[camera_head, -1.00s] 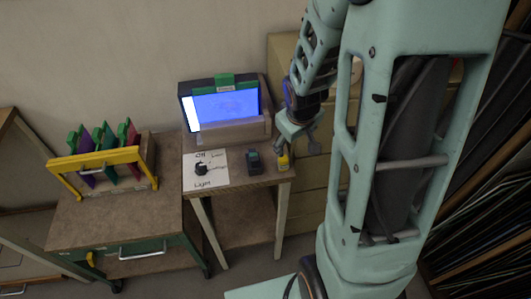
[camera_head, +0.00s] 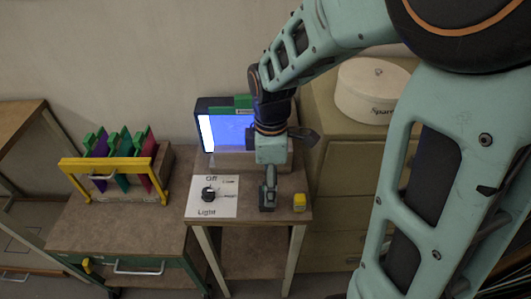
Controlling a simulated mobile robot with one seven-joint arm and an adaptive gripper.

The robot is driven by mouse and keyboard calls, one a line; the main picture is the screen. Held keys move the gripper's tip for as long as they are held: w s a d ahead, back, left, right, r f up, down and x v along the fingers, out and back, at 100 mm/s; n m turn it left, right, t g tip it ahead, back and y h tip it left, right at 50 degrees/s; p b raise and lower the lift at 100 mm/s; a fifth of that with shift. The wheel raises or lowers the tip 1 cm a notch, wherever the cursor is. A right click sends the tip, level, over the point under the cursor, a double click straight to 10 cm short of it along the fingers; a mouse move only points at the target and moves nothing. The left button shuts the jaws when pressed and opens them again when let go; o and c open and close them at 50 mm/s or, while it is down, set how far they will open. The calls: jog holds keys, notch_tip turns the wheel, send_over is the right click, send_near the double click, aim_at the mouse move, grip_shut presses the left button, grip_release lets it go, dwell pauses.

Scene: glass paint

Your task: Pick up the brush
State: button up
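No item in view can be made out clearly as the brush. A small dark item (camera_head: 267,197) stands on the small wooden table, left of a small yellow item (camera_head: 299,202); whether it holds the brush or is the brush I cannot tell. My gripper (camera_head: 270,180) points down right over the dark item, in front of the lit screen. Its fingers look like one narrow grey shape reaching down to the item; their gap is hidden at this angle. Whether they touch the item I cannot tell.
A sheet with a black knob (camera_head: 208,193), marked Off and Light, lies on the table (camera_head: 240,223). The lit screen (camera_head: 224,130) stands behind. A yellow rack (camera_head: 112,163) with coloured panes is at left. A round white box (camera_head: 372,92) sits on the drawers at right.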

jog(key=shift+w+a+f, duration=0.1)
jog(key=shift+f, duration=1.05)
jog(key=shift+w+a+f, duration=0.15)
jog(key=shift+f, duration=1.05)
jog(key=shift+w+a+f, duration=0.1)
jog(key=shift+f, duration=1.05)
jog(key=c, duration=1.3)
